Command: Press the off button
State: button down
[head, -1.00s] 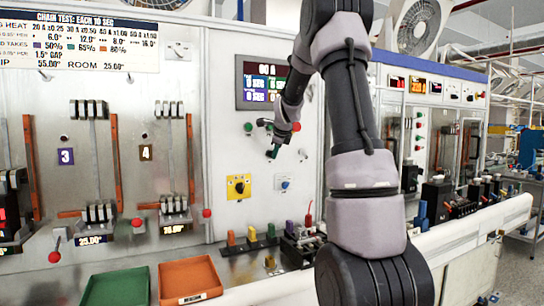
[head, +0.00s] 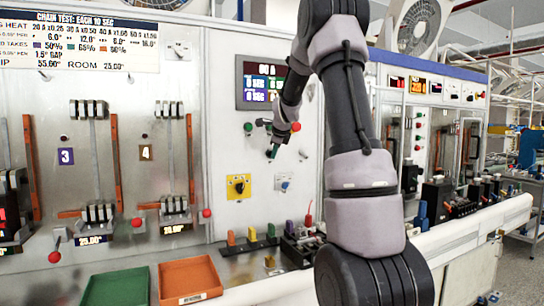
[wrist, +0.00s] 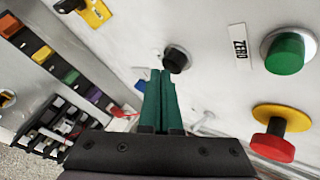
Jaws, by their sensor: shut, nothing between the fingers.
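My gripper (wrist: 161,74) has two green fingers pressed together with nothing between them; it also shows in the head view (head: 272,152), in front of the panel below the display. In the wrist view its tips are close to a small black round button (wrist: 177,59); I cannot tell if they touch. A green button (wrist: 286,52) and a red button with a yellow collar (wrist: 272,145) are further right. In the head view the green button (head: 248,127) is left of my wrist and the red one (head: 296,127) right. I see no OFF label.
A yellow plate with a black knob (head: 238,186) is lower left of my gripper. Coloured blocks (head: 252,236) stand on the bench below. A green tray (head: 115,287) and an orange tray (head: 188,281) lie at the front. Test bays with breakers line the left.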

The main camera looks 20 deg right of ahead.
jog(key=shift+w, duration=0.5)
dwell(0.4)
jog(key=shift+s, duration=0.95)
jog(key=shift+s+d, duration=0.1)
jog(key=shift+s, duration=2.4)
jog(key=s+a+r+n+y, duration=0.1)
jog(key=s+a+r+n, duration=0.1)
jog(key=s+a+n, duration=0.45)
jog(key=s+a+r+n+y, duration=0.1)
jog(key=s+a+r+n, duration=0.15)
jog(key=s, duration=0.65)
jog(key=s+a+r+n+y, duration=0.1)
jog(key=s+a+n, duration=0.4)
jog(key=s, duration=0.3)
jog(key=s+a+f+n+g, duration=0.1)
jog(key=s+a+n, duration=0.1)
jog(key=s, duration=0.3)
jog(key=s+a+f+n, duration=0.2)
jog(key=s+n, duration=0.3)
jog(key=s, duration=0.1)
jog(key=shift+s+n+g+y, duration=0.15)
jog(key=shift+n+g+y, duration=0.15)
jog(key=shift+g, duration=0.1)
